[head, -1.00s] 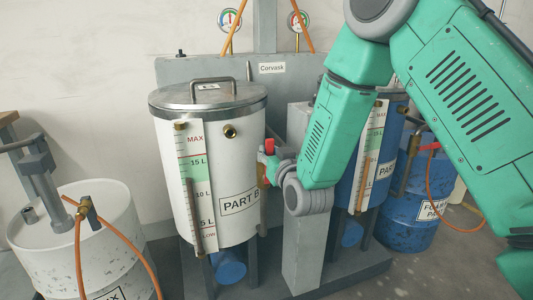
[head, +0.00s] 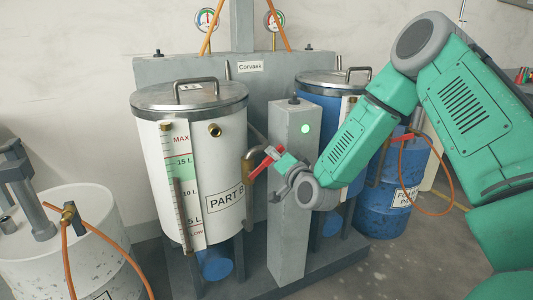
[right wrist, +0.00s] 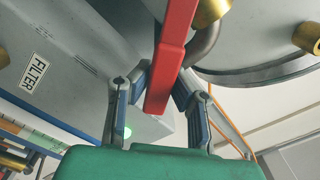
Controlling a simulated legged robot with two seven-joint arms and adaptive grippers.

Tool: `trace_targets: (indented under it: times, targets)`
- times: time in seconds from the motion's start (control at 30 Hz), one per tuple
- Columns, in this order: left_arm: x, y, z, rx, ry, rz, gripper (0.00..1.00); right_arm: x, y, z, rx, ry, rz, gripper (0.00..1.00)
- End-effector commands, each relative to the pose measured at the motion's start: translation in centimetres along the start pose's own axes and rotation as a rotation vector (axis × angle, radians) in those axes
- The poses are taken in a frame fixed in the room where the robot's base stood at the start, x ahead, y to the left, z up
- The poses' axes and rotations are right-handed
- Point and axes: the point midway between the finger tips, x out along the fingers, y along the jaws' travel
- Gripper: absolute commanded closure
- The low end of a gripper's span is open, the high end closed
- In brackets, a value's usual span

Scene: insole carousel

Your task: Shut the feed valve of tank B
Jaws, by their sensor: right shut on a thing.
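Tank B is the white tank labelled PART B (head: 222,157) with a metal lid, left of centre in the head view. Its red valve handle (head: 263,160) is on the pipe at the tank's right side and slants up to the right. My right gripper (head: 277,170) is at this handle. In the right wrist view, the red handle (right wrist: 167,72) runs between the two fingers of the right gripper (right wrist: 164,85), which is shut on it. Brass fittings (right wrist: 210,12) show beside the handle. The head view does not show the fingertips clearly. My left gripper is out of view.
A grey post (head: 290,210) with a green light stands just right of the valve. Behind it is a blue tank (head: 318,95). A white drum (head: 80,228) with orange hoses stands at left, a blue drum (head: 385,205) at right. A FILTER label (right wrist: 34,80) is near the gripper.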

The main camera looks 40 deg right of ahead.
Motion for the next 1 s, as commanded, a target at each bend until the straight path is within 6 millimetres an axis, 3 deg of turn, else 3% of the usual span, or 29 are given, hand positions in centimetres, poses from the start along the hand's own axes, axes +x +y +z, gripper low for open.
trace_targets:
  times: [0.03,0.4,1.0]
  targets:
    - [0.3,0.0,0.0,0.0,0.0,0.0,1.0,-0.2,1.0,0.1,0.048,0.0,0.009,1.0]
    - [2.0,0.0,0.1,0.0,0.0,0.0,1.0,-0.3,4.1,0.9,0.381,-0.001,0.013,1.0]
    - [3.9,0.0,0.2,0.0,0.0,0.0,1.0,-0.3,6.2,2.0,0.654,0.0,0.019,1.0]
